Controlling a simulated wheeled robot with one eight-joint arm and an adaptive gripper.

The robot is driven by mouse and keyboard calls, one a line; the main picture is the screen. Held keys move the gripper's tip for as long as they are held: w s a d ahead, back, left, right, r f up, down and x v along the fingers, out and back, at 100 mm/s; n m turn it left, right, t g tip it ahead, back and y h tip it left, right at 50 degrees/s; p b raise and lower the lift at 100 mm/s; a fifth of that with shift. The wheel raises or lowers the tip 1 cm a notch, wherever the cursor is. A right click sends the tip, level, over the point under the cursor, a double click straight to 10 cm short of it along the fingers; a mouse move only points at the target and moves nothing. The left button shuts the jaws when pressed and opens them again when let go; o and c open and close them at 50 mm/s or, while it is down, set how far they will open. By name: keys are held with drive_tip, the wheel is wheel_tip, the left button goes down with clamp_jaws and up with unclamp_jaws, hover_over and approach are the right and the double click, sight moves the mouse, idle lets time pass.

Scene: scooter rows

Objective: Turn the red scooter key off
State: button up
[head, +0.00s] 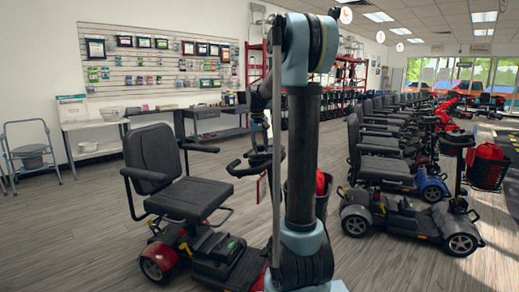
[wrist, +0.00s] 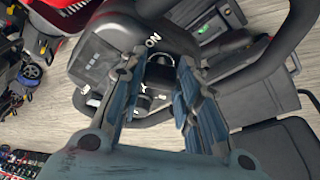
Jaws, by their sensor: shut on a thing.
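The red scooter (head: 160,258) stands left of my arm in the head view, with a black seat and red body panels. Its handlebar and console (head: 260,158) are partly hidden behind my arm. In the wrist view the dark console (wrist: 98,62) has a screen and white lettering that reads like "ON".
A row of scooters with black seats (head: 385,145) stands to the right, the nearest dark grey (head: 400,215). Grey floor (head: 80,225) is clear at front left.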

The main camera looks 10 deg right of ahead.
drive_tip(key=o, duration=1.1)
drive_tip(key=shift+c, duration=0.2)
drive_tip(key=v, duration=1.1)
drive_tip(key=shift+r, duration=0.4)
drive_tip(key=shift+s+a, duration=0.1)
drive_tip(key=shift+a, duration=0.05)
drive_tip(key=s+f, duration=0.9)
drive_tip(key=s, duration=0.4)
drive_tip(key=s+f+y, duration=0.1)
drive_tip(key=s+f, duration=0.9)
drive_tip(key=s, duration=0.4)
drive_tip(key=s+d+f, duration=0.1)
drive_tip(key=s+f, duration=0.9)
drive_tip(key=s, duration=0.3)
drive_tip(key=shift+s, duration=0.3)
